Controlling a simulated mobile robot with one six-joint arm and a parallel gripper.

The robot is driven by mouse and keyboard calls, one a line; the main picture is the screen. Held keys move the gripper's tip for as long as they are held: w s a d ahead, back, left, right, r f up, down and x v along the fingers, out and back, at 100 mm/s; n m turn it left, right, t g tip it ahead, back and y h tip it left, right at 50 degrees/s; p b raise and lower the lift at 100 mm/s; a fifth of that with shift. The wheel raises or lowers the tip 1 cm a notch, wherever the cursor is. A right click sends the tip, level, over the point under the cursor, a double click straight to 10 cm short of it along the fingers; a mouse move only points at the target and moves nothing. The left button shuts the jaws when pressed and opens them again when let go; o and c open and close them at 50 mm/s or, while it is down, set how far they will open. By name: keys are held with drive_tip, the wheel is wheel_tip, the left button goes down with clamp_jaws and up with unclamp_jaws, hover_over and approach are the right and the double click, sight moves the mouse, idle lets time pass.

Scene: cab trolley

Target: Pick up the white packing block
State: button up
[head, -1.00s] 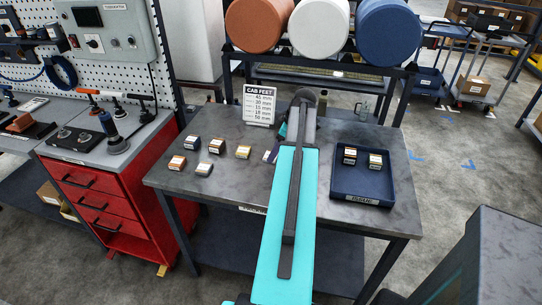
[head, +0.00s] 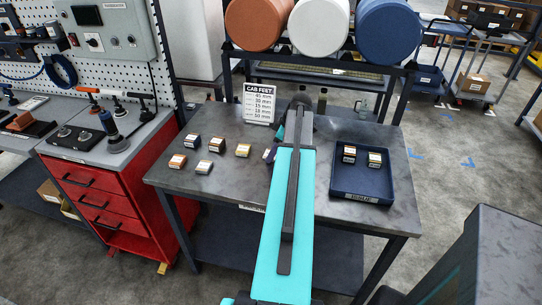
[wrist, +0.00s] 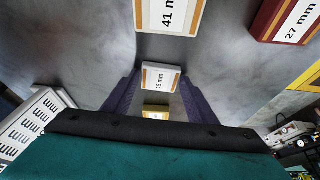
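In the wrist view, a small white block (wrist: 160,77) with a "15 mm" label and orange bands sits on the grey tabletop. It shows between the purple fingers of my gripper (wrist: 158,84), which stand apart with one on each side. I see no clear contact. A yellow block (wrist: 156,112) shows nearer the palm. I cannot pick out the 15 mm block there.
The workbench (head: 240,185) holds several small blocks (head: 204,167) at the left. A navy tray (head: 361,190) with two blocks stands at the right. A "CAB FEET" sign (head: 258,103) stands behind. In the wrist view, a "41 mm" block (wrist: 168,15) and a dark red "27 mm" block (wrist: 288,18) are near.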

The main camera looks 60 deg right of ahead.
drive_tip(key=c, duration=0.6)
drive_tip(key=shift+r, duration=0.15)
drive_tip(key=shift+c, duration=0.2)
drive_tip(key=shift+r+b, duration=0.65)
drive_tip(key=shift+r, duration=0.7)
drive_tip(key=shift+s+r, duration=0.15)
drive_tip(key=shift+r, duration=0.1)
drive_tip(key=s+a+b, duration=0.1)
drive_tip(key=s+a, duration=0.1)
drive_tip(key=s, duration=0.2)
drive_tip(key=s+a+r+b, duration=0.1)
drive_tip(key=s+a, duration=0.1)
drive_tip(key=s, duration=0.3)
drive_tip(key=s+a+b, duration=0.1)
drive_tip(key=s+a, duration=0.1)
drive_tip(key=s, duration=0.3)
drive_tip(key=shift+s+a+r+b, duration=0.2)
drive_tip(key=shift+a+r+b, duration=0.05)
drive_tip(key=shift+b, duration=0.05)
